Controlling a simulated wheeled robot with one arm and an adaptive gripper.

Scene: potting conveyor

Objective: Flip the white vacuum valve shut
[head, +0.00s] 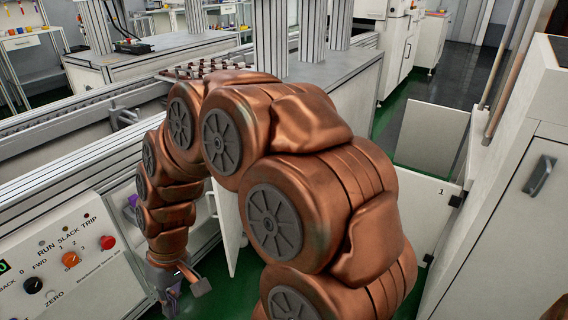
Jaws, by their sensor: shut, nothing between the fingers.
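My gripper (172,297) is at the lower left in the head view, at the end of my copper-coloured arm, pointing down. It is shut and empty. It is just right of a white control panel (62,262), apart from its knobs as far as I can tell. I cannot make out the white vacuum valve; my arm covers much of the area behind the gripper.
A conveyor (75,137) runs behind my arm. A white cabinet (520,200) stands at right. Green floor (225,290) shows between.

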